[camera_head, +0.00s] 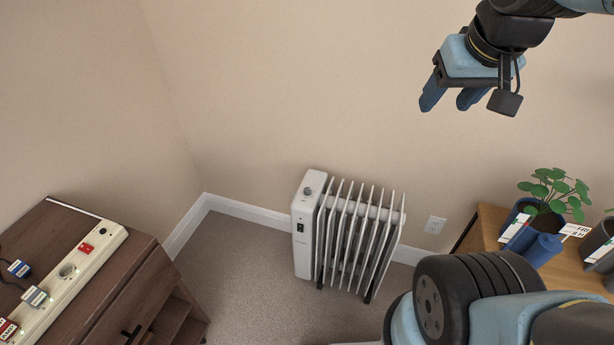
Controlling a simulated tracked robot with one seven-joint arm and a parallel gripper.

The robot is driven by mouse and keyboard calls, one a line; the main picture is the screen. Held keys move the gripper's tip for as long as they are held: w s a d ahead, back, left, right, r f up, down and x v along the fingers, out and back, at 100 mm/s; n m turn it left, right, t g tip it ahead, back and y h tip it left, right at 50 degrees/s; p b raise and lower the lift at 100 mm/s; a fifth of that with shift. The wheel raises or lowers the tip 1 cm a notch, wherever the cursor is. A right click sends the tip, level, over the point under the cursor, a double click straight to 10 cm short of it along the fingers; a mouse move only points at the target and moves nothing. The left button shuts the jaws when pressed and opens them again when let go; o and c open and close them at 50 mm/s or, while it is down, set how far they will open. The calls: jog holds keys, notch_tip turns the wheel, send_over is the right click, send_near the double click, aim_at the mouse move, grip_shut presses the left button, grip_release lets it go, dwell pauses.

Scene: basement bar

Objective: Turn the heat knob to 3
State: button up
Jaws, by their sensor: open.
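A white oil-filled radiator (305,240) with several fins stands on the carpet against the back wall. Its round heat knob (308,190) is on the top of the left end panel. The knob's numbers and pointer are too small to read. A dark switch (300,227) sits below the knob on the front of the panel. My gripper (447,100) is at the upper right, open and empty, well above and to the right of the radiator. It touches nothing.
A brown cabinet (120,270) with a white power strip (90,262) and plugs stands at lower left. A wooden table (488,225) with a potted plant (553,195) is at right. The space above the radiator is clear.

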jog(key=w+a+f+n+g, duration=0.1)
jog(key=w+a+f+n, duration=0.15)
jog(key=w, duration=0.35)
jog(key=w+a+f+n, duration=0.1)
jog(key=w+n, duration=0.2)
jog(key=w, duration=0.4)
jog(key=n+g, duration=0.4)
jog(key=n, duration=1)
send_over(307, 189)
notch_tip(307, 189, down, 36)
notch_tip(307, 189, down, 14)
jog(key=shift+s+r, duration=0.1)
jog(key=shift+s, duration=0.05)
jog(key=shift+c, duration=0.2)
jog(key=c, duration=1)
